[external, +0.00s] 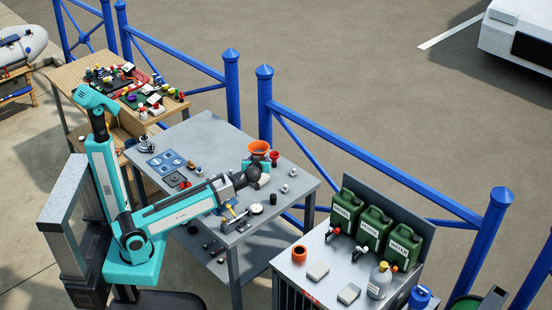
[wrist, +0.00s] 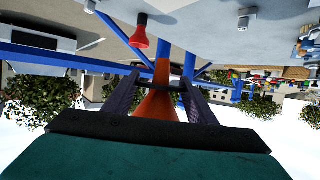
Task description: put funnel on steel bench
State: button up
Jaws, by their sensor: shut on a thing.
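The orange funnel (external: 259,147) is upright, wide mouth up, at the far right part of the grey metal bench (external: 215,135). In the wrist view, which looks upside down, the funnel (wrist: 157,105) stands between the two dark fingers. My gripper (external: 258,160) is shut on the funnel; it also shows in the wrist view (wrist: 156,92). The arm reaches across the bench from the left. The gripper partly hides the funnel's lower part, so I cannot tell whether it touches the bench.
A small red item (external: 275,157) stands close right of the funnel; it also shows in the wrist view (wrist: 139,32). A black cup (external: 273,199) and a round dial (external: 256,209) are nearer. Green jerrycans (external: 374,228) stand on another grey top at right. A blue railing (external: 265,100) runs behind.

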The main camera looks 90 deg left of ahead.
jog(key=s+a+f+n+g+b, duration=0.2)
jog(key=s+a+f+n+g, duration=0.1)
jog(key=s+a, duration=1.1)
jog(key=s+g, duration=0.1)
jog(key=s, duration=0.3)
jog(key=shift+n+g+b, duration=0.3)
jog(key=shift+n+b, duration=0.1)
jog(key=shift+f, duration=0.15)
send_over(228, 168)
jog(key=shift+w+a+f+p, duration=0.1)
jog(key=shift+f+p, duration=0.1)
jog(key=shift+f, duration=1.35)
jog(key=shift+a+f+p, duration=0.1)
jog(key=shift+f+p, duration=0.1)
jog(key=shift+f, duration=1.35)
jog(key=shift+f, duration=0.1)
jog(key=shift+f, duration=1.75)
jog(key=shift+f, duration=0.15)
jog(key=o, duration=1.1)
